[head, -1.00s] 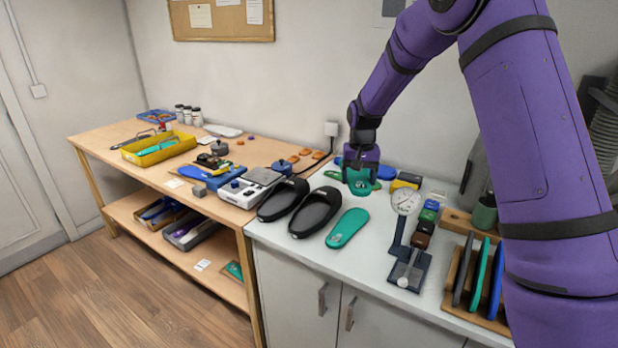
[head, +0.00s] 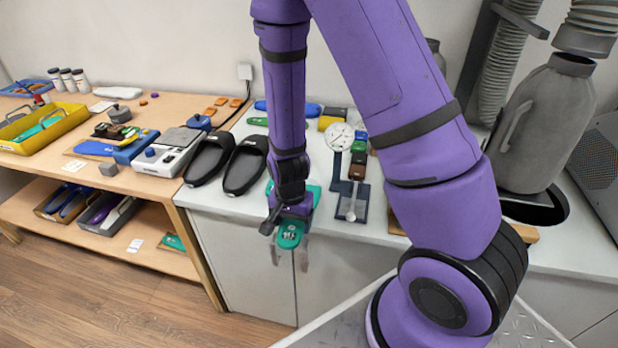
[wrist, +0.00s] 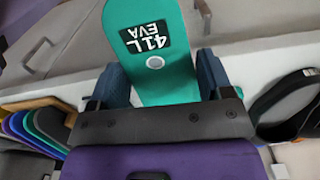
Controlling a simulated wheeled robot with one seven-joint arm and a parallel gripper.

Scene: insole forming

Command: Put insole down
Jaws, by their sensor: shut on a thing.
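My gripper (head: 289,222) is shut on a teal-green insole (head: 290,236) over the front edge of the white counter.
Two black slides (head: 245,165) lie on the white counter (head: 225,198), left of my gripper. A dial gauge (head: 340,137) and a dark stand (head: 352,203) are to its right. Cabinet doors (head: 320,275) are below. The wrist view shows a rack of coloured insoles (wrist: 40,128).

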